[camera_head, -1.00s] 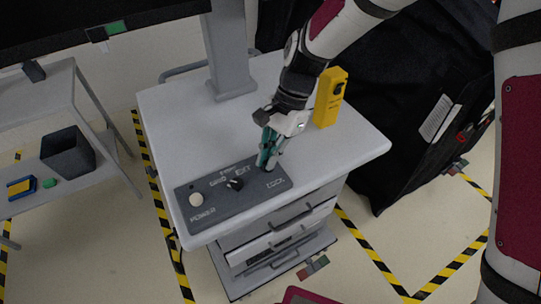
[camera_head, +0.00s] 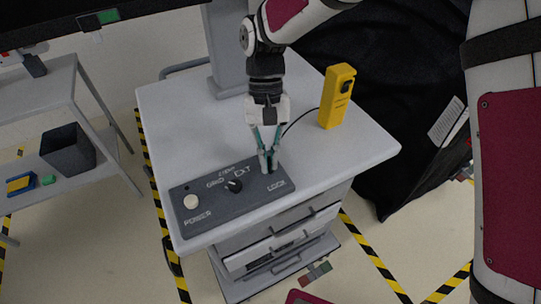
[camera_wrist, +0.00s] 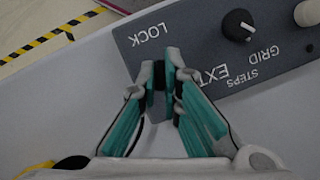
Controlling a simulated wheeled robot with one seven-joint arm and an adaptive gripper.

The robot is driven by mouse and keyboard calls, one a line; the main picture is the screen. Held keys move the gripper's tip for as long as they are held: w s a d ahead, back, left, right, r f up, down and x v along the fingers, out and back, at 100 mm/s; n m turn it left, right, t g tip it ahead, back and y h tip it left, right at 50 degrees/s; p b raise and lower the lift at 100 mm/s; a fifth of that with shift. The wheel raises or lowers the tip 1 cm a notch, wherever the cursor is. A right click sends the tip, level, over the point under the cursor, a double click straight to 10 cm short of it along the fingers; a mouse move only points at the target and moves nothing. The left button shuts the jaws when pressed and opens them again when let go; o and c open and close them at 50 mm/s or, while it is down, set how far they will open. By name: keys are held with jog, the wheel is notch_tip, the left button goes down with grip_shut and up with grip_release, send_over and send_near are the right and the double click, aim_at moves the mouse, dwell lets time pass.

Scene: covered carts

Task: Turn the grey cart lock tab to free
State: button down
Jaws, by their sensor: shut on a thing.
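The grey cart (camera_head: 345,160) has a dark control panel (camera_head: 215,215) on its front edge. The lock tab sits at the panel's right end, above the word LOCK; the fingertips mostly hide it. A small dark piece of the lock tab (camera_wrist: 159,82) shows between the fingertips in the wrist view. My gripper (camera_head: 268,164), with teal finger pads, points down onto it and is shut on it. The fingers also show in the wrist view (camera_wrist: 160,75). Whether the tab stands at lock or free cannot be told.
A black knob (camera_head: 234,186) and a cream power button (camera_head: 190,202) are left of my gripper on the panel. A yellow device (camera_head: 337,97) with a cable stands on the cart top behind right. A grey post (camera_head: 226,50) rises at the back. Bare cart top lies between.

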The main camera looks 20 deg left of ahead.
jog(key=shift+a+n+t+h+b, duration=0.1)
jog(key=shift+n+t+h+b, duration=0.45)
jog(key=shift+n, duration=1.65)
jog(key=c, duration=1.8)
grip_release()
jog(key=shift+o, duration=0.2)
jog(key=v, duration=1.2)
jog(key=shift+a, duration=0.15)
